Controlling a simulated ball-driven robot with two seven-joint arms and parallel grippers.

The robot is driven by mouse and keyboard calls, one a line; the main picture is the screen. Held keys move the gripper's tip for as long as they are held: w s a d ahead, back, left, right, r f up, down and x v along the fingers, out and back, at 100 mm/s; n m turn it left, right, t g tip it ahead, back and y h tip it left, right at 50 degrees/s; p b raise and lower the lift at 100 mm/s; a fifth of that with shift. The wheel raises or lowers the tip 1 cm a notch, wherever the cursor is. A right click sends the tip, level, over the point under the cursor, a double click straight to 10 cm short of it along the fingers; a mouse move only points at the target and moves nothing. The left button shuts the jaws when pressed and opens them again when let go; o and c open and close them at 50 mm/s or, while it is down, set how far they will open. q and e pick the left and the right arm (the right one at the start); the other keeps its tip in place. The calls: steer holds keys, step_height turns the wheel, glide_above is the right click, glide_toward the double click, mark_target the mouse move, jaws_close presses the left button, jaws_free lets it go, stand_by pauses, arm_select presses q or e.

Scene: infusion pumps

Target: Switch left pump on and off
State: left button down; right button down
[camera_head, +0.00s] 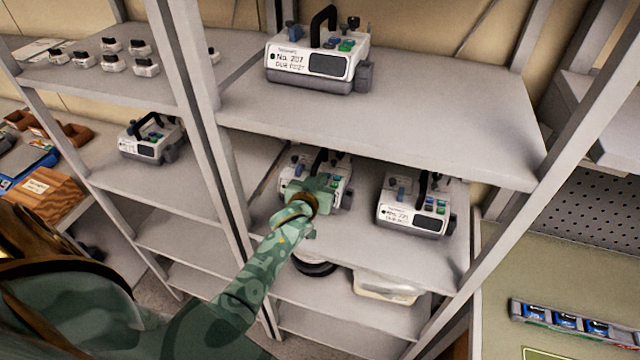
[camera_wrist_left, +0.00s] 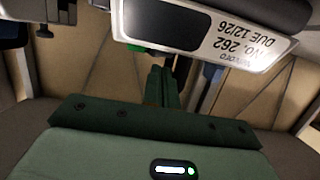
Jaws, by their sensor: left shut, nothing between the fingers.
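The left pump (camera_head: 343,180), white with a dark handle and coloured buttons, stands on the middle shelf. In the left wrist view its labelled face (camera_wrist_left: 235,40) appears upside down across the top, reading No. 262, DUE 12/26. My left gripper (camera_head: 322,182) is in front of the pump and covers much of its face in the head view. Its closed fingers (camera_wrist_left: 165,85) hold nothing and point toward the pump's button side. I cannot tell whether the fingertips touch a button. My right gripper is not in view.
The right pump (camera_head: 412,215) stands beside it on the same shelf. Another pump (camera_head: 312,65) is on the shelf above (camera_head: 440,110), and one more (camera_head: 152,138) is on the left rack. Shelf posts (camera_head: 205,110) stand close to my arm. A clear container (camera_head: 388,288) sits below.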

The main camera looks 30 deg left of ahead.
arm_select(q)
steer(key=shift+f, duration=0.3)
steer(key=shift+f+b, duration=0.6)
steer(key=shift+f, duration=0.25)
steer(key=shift+s, duration=0.15)
steer(key=shift+f, duration=0.2)
steer(key=r+p, duration=0.5)
steer(key=shift+w+a+r, duration=0.1)
steer(key=shift+w+r, duration=0.1)
steer(key=shift+w, duration=0.05)
steer(key=v, duration=1)
steer(key=shift+f, duration=0.2)
steer(key=shift+s, duration=0.1)
